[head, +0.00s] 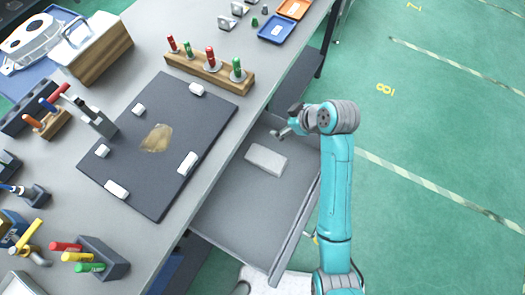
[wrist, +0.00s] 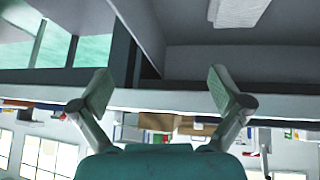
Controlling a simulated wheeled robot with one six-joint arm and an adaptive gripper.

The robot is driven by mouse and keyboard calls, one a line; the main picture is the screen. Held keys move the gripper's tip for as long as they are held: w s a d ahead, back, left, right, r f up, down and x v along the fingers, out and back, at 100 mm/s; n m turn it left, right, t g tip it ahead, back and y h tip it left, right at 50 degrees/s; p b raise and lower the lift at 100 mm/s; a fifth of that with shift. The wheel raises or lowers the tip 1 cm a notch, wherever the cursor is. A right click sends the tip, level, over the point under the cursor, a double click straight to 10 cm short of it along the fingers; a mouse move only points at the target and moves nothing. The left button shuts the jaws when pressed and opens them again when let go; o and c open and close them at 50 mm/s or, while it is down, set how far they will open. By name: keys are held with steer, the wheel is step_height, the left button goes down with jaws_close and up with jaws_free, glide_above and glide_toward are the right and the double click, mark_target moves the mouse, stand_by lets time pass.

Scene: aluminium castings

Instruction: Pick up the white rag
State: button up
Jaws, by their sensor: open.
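The white rag (head: 266,160) lies flat as a folded pad in the open grey drawer (head: 240,205) below the bench. In the wrist view the rag (wrist: 241,12) shows at the top edge, partly cut off. My gripper (head: 280,132) is over the far end of the drawer, apart from the rag. In the wrist view its two fingers (wrist: 160,88) are spread wide with nothing between them.
The bench (head: 215,150) borders the drawer on the left. On it are a dark mat (head: 130,190) with white blocks and a brownish patch, a wooden rack (head: 180,63) of red and green-handled tools, and blue (head: 275,28) and orange trays. Green floor (head: 430,130) is clear at right.

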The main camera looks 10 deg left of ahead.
steer(key=n+g, duration=0.2)
glide_toward(267, 158)
steer(key=shift+w+a+f, duration=0.35)
steer(key=shift+a+f, duration=0.1)
steer(key=shift+a, duration=0.3)
steer(key=shift+s+f, duration=0.2)
steer(key=shift+s, duration=0.05)
steer(key=x, duration=0.7)
steer(key=shift+d+f, duration=0.15)
steer(key=shift+f, duration=0.1)
steer(key=c, duration=1.1)
